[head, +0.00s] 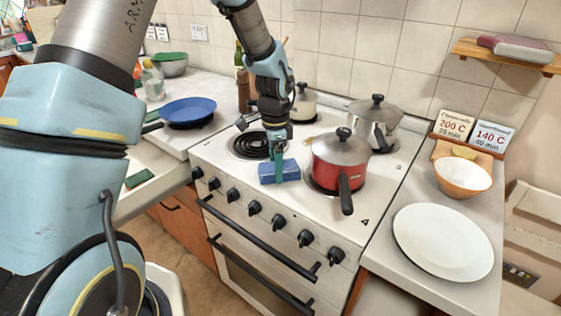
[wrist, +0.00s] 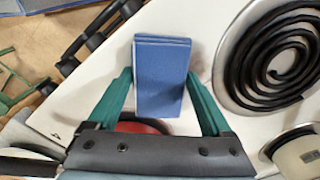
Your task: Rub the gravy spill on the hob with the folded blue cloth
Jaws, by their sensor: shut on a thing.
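The folded blue cloth (head: 279,172) is a thick block at the front of the white hob (head: 222,150), between the left front coil and the red saucepan. My gripper (head: 278,158) is shut on it from above. The wrist view shows the cloth (wrist: 160,75) between the green fingers of my gripper (wrist: 160,82). The cloth is low over the hob; I cannot tell if it touches. A faint brownish mark shows beside the cloth in the wrist view, but I cannot be sure that it is the gravy spill. The cloth and gripper hide the surface beneath them.
A red saucepan (head: 341,163) stands close right of the cloth, its black handle forward. A black coil (head: 252,145) is at left. A grey pot (head: 376,118) and a cream pot (head: 304,101) stand behind. A white plate (head: 443,241) and an orange bowl (head: 462,179) are on the right counter.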

